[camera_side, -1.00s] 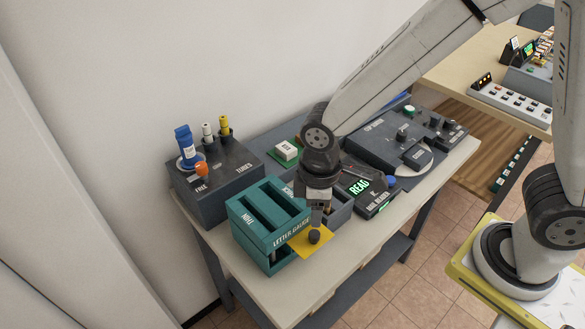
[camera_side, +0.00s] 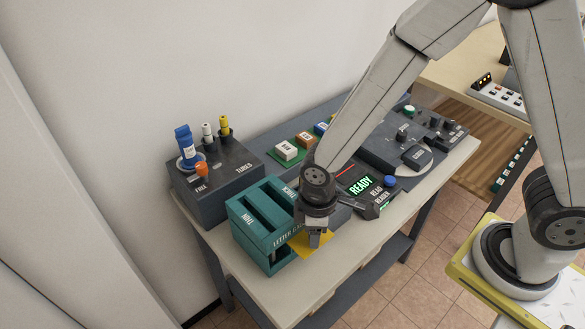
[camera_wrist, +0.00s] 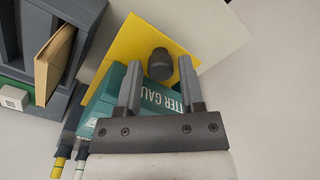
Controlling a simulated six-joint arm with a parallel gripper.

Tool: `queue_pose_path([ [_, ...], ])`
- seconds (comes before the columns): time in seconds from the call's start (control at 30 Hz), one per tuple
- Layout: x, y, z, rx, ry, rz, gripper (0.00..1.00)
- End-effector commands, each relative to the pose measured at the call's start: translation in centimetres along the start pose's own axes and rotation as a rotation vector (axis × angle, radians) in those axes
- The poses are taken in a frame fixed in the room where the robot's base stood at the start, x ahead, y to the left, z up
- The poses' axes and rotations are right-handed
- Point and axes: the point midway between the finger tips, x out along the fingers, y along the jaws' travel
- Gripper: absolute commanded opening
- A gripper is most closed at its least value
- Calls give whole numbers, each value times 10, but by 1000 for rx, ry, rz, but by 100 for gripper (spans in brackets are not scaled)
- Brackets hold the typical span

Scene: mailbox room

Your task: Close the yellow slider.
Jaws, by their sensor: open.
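The yellow slider (camera_side: 326,242) is a flat plate sticking out of the right side of the teal letter gauge (camera_side: 252,246). In the wrist view the yellow plate (camera_wrist: 128,42) carries a dark round knob (camera_wrist: 160,66). My gripper (camera_side: 315,240) is low over the plate, and it hides the knob in the side view. In the wrist view my gripper's fingers (camera_wrist: 160,76) are open, one to each side of the knob, with visible gaps. I cannot tell whether the fingertips are down level with the knob.
A dark box with tubes (camera_side: 217,170) stands behind the gauge at left. A badge reader (camera_side: 368,190) with a green READY display is close to my wrist's right. Dark trays holding a tan block (camera_wrist: 53,62) lie near. The table front (camera_side: 345,262) is clear.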

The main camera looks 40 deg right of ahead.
Motion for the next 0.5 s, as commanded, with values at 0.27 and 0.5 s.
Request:
queue_pose_path([
  [0.27,0,0,0,0,0,0,27],
  [0.5,0,0,0,0,0,0,0],
])
